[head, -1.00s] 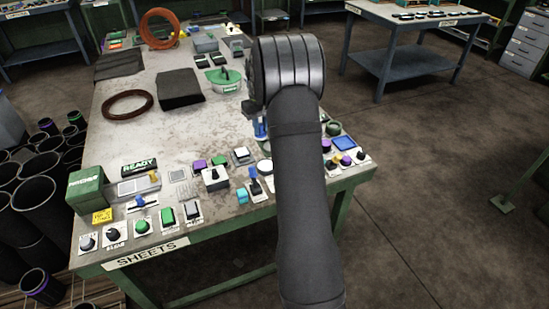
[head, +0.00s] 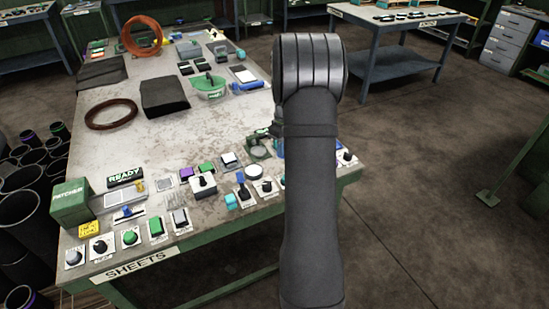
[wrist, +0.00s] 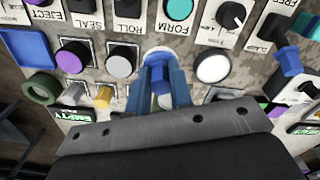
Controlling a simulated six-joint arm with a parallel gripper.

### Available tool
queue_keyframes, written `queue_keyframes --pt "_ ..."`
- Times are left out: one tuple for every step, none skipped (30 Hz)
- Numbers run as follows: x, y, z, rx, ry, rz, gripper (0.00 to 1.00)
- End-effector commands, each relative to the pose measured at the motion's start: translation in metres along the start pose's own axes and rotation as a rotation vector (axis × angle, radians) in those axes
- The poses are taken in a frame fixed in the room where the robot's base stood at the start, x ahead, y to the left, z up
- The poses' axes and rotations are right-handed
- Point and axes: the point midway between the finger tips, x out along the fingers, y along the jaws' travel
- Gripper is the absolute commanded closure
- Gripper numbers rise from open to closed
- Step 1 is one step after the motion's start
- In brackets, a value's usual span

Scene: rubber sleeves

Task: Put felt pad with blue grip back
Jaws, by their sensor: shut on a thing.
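In the wrist view my gripper (wrist: 162,88) has its two blue fingers shut on a blue grip (wrist: 160,74). A pale round piece (wrist: 158,53), which looks like the felt pad, shows at the far end of the fingers, over the panels. I cannot tell whether it touches the surface beneath. In the head view my dark arm covers the gripper and what it holds; only a sliver of blue shows at the arm's left edge.
A blue lever (wrist: 287,60) stands to the right. A green ring (wrist: 42,87) is at left.

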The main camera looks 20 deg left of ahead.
Motion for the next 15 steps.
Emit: queue_keyframes --pt "0.007 -0.003 -0.011 -0.002 -0.001 -0.001 0.99" --pt "0.010 -0.004 -0.016 -0.003 -0.001 -0.001 0.99" --pt "0.014 -0.006 -0.021 -0.002 -0.001 -0.001 0.99" --pt "0.016 -0.007 -0.025 -0.001 -0.001 -0.001 0.99" --pt "0.018 -0.007 -0.028 0.000 0.000 0.000 0.99" --pt "0.019 -0.008 -0.031 0.000 0.000 0.000 0.99" --pt "0.020 -0.008 -0.033 0.000 0.000 0.000 0.99" --pt "0.021 -0.009 -0.034 0.001 0.000 0.000 0.99" --pt "0.023 -0.009 -0.035 0.001 -0.001 -0.001 0.99" --pt "0.025 -0.009 -0.035 0.001 -0.001 -0.001 0.99" --pt "0.027 -0.009 -0.035 0.001 -0.001 -0.001 0.99" --pt "0.032 -0.009 -0.035 0.001 -0.001 -0.001 0.99" --pt "0.035 -0.009 -0.035 0.001 -0.001 -0.001 0.99" --pt "0.040 -0.009 -0.034 0.002 -0.001 -0.001 0.99" --pt "0.046 -0.009 -0.034 0.002 -0.002 -0.001 0.99"
